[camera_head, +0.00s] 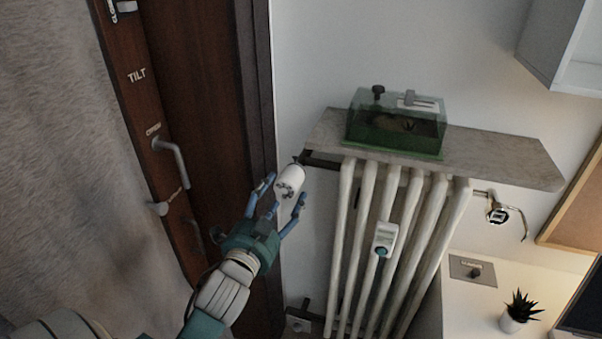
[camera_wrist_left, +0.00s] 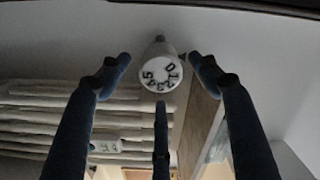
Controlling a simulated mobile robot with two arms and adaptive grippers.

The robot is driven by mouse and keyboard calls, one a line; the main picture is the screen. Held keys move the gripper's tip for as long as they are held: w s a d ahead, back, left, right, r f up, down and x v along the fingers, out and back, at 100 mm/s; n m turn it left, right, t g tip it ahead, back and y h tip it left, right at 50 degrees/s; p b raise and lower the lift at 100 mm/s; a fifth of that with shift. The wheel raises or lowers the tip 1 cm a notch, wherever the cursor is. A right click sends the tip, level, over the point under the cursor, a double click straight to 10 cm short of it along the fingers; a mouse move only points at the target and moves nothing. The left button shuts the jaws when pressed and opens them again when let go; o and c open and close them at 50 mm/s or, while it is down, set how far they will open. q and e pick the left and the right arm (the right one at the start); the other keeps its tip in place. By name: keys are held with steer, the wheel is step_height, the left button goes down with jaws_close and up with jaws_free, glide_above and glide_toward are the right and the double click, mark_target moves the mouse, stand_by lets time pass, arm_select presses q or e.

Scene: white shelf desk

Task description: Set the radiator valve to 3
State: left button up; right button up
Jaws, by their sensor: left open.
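The white radiator valve (camera_head: 291,180) sticks out at the upper left corner of the white radiator (camera_head: 392,240). In the left wrist view the valve's round face (camera_wrist_left: 160,76) shows black digits around its rim, with 0 at the upper right and 5 at the left. I cannot tell which digit is set. My left gripper (camera_head: 278,198) is open, its blue fingers spread around the front of the valve with the valve face between them. It holds nothing; I see no clear contact. My right gripper is in neither view.
A stone shelf (camera_head: 490,155) above the radiator carries a green glass terrarium (camera_head: 397,122). A white device (camera_head: 385,239) hangs on the radiator's front. A brown door (camera_head: 205,110) with handles stands left of the valve. A desk (camera_head: 465,320) with a potted plant (camera_head: 519,312) is at right.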

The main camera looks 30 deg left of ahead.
mark_target(295, 173)
arm_select(q)
steer(key=p+x, duration=0.1)
steer(key=x, duration=0.8)
steer(key=shift+w+r+p, duration=0.1)
steer(key=shift+w+p, duration=0.15)
steer(key=shift+p, duration=0.15)
steer(key=shift+w, duration=0.3)
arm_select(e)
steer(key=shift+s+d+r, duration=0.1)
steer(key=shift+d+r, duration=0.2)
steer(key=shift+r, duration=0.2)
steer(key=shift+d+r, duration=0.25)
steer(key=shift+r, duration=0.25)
arm_select(q)
steer(key=shift+c, duration=0.3)
steer(key=c, duration=1.1)
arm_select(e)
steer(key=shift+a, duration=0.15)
